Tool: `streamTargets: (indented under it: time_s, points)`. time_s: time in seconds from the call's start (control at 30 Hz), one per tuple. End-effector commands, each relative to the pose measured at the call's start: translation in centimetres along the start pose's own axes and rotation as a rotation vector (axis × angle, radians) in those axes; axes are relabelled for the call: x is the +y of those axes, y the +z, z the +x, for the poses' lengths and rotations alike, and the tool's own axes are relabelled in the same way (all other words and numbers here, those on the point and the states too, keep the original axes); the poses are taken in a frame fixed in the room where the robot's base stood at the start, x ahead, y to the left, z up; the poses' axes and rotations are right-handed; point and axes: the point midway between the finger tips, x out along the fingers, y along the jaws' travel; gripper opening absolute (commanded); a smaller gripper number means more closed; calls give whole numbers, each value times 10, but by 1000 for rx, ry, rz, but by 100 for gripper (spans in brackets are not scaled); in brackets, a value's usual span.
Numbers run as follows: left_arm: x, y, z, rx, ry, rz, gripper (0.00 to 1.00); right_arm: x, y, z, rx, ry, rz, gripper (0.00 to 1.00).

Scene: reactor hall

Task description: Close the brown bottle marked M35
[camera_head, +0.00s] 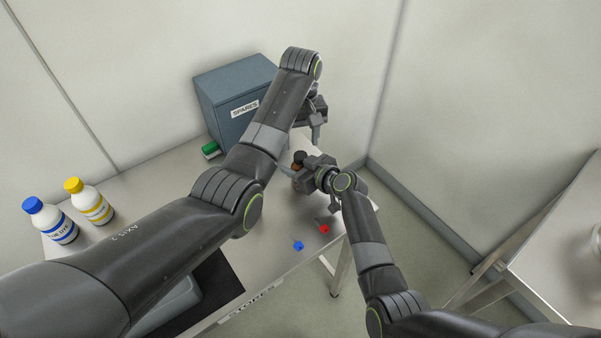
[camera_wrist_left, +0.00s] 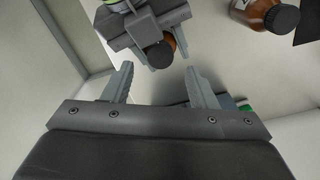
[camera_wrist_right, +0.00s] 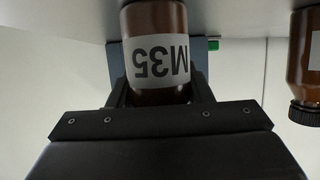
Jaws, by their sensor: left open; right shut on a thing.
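The brown bottle marked M35 (camera_wrist_right: 158,55) is clasped in my right gripper (camera_head: 297,174), with its label facing the right wrist camera. In that view the bottle's top is hidden by the gripper. In the left wrist view the held bottle (camera_wrist_left: 172,41) has a dark round top (camera_wrist_left: 160,56). I cannot tell how firmly a cap sits on it. My left gripper (camera_wrist_left: 158,72) is open and empty, its fingers apart, with the held bottle beyond the fingertips. A second brown bottle (camera_wrist_left: 254,11) with a black cap stands nearby; it also shows in the right wrist view (camera_wrist_right: 303,62).
A grey SPARES box (camera_head: 232,100) stands at the back of the table, with a green object (camera_head: 210,150) beside it. Blue-capped (camera_head: 50,222) and yellow-capped (camera_head: 90,203) white bottles stand at left. Red (camera_head: 324,228) and blue (camera_head: 298,245) small tagged items lie near the front edge.

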Motion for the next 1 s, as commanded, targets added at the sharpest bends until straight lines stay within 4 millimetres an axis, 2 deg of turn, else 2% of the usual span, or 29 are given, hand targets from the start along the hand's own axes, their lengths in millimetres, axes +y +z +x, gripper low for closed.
streamTargets:
  time_s: [0.13,0.3,0.33,0.5,0.53,0.7,1.0]
  points:
    - [0,0,0,0,0,0,54,0,0,0,0,0,0,0]
    - [0,0,0,1,-1,-1,76,0,0,0,0,0,0,0]
    - [0,0,0,1,-1,-1,78,0,0,0,0,0,0,0]
    - [0,0,0,1,-1,-1,78,0,0,0,0,0,0,0]
    - [0,0,0,1,-1,-1,78,0,0,0,0,0,0,48]
    - [0,0,0,1,-1,-1,78,0,0,0,0,0,0,70]
    - [0,0,0,1,-1,0,78,0,0,-1,0,0,0,71]
